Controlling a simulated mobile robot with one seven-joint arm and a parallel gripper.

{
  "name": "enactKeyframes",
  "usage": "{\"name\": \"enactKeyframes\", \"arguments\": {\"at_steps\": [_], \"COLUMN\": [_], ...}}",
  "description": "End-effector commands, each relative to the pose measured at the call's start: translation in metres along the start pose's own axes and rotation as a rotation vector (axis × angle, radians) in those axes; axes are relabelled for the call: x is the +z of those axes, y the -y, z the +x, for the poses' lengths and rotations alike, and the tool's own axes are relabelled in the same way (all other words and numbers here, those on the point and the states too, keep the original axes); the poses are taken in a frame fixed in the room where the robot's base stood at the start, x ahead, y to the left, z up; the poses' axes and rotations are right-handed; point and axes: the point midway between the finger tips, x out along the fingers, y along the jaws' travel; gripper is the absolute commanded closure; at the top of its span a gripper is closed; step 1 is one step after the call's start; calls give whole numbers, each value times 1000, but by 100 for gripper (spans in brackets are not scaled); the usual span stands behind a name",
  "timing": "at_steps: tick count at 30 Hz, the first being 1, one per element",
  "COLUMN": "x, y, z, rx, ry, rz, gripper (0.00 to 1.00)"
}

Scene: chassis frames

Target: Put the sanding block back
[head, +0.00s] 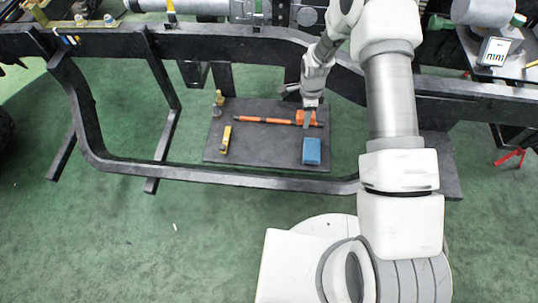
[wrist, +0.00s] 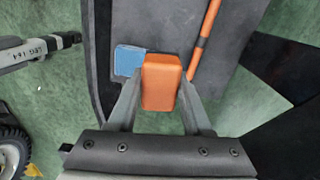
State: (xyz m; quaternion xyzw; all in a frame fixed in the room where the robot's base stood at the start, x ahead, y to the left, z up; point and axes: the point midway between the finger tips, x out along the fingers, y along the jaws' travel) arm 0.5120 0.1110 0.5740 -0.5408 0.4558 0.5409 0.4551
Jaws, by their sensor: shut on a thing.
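My gripper (head: 308,116) is over the right part of a dark grey board. In the wrist view my gripper (wrist: 161,88) is shut on an orange block (wrist: 161,80), with one finger along each side. The orange block (head: 300,116) shows partly behind the fingers in the head view. I cannot tell whether it touches the board. A blue block (head: 312,151) lies on the board nearer the front right; it also shows in the wrist view (wrist: 129,60), left of the orange block. Which block is the sanding block is not marked.
A black chassis frame (head: 245,179) runs around the board. Green floor (head: 120,225) is clear at the front left.

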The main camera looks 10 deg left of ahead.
Motion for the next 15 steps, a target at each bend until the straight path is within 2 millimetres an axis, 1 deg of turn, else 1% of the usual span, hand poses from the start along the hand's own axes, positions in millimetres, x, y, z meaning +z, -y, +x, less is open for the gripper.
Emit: {"name": "enactKeyframes", "arguments": {"at_steps": [1,5,8,15], "x": [3,10,22,73], "y": [2,3,0,-12], "z": [17,31,41,73], "rx": [0,-1,1,1], "ry": [0,0,1,0], "rz": [39,101,114,109], "gripper": [100,100,100,100]}}
